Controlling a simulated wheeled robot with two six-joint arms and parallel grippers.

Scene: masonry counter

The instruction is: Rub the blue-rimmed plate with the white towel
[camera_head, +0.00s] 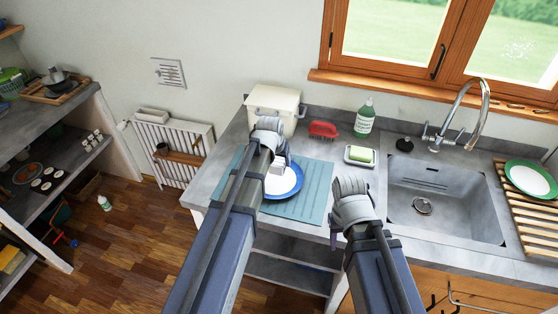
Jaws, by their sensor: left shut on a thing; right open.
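The blue-rimmed plate (288,187) lies on a blue-grey mat on the counter, its left part hidden behind my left arm. My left gripper (281,165) is over the plate and shut on a small white thing, which looks like the white towel (275,169). The towel is mostly hidden by the gripper, and I cannot tell whether it touches the plate. My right gripper (336,235) is open and empty by the front edge of the counter, right of the mat.
The mat (315,195) lies left of the sink (440,205). Behind are a cream bin (274,100), a red brush (323,129), a soap bottle (365,117) and a soap dish (360,162). A green-rimmed plate (530,179) rests on a wooden rack (520,208) at right.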

